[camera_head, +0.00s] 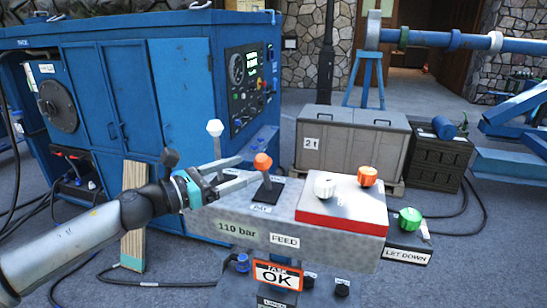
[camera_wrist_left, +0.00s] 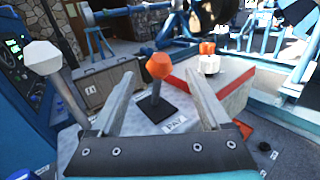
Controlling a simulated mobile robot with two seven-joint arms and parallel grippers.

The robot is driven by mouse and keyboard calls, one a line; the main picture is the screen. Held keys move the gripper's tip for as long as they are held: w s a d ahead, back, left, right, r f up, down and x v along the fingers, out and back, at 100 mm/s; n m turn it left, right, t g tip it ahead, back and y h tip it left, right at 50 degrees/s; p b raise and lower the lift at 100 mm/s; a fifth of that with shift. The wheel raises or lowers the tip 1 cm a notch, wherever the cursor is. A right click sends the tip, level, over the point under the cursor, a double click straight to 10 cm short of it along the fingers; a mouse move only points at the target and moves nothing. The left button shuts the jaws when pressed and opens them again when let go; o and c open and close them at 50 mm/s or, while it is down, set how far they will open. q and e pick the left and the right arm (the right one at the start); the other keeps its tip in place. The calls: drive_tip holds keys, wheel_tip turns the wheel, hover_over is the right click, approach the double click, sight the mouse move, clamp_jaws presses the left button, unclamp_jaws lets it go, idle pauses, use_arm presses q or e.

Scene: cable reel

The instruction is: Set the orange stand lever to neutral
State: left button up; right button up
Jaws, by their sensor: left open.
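The orange stand lever (camera_head: 263,165) has an orange knob on a dark stick and rises from a dark plate on top of the grey control console (camera_head: 225,215). My left gripper (camera_head: 244,170) is open, its two fingers reaching toward the lever from the left. In the left wrist view, the orange lever (camera_wrist_left: 158,75) stands between and beyond the open fingers of my left gripper (camera_wrist_left: 160,92), with no clear contact. A small label sits in front of the lever's plate. A white-knobbed lever (camera_head: 214,135) stands behind the left fingers. My right gripper is not seen.
A red-edged box (camera_head: 342,215) with a white knob (camera_head: 324,185) and an orange knob (camera_head: 367,176) sits right of the lever. A green knob (camera_head: 410,219) is farther right. A blue cabinet (camera_head: 110,100) stands behind left, grey crates (camera_head: 350,140) behind.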

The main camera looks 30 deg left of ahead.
sight(255, 163)
use_arm(q)
drive_tip(key=shift+x, duration=2.15)
drive_tip(key=shift+p+x, duration=1.2)
drive_tip(key=shift+x, duration=1.25)
clamp_jaws()
drive_tip(key=shift+w, duration=0.1)
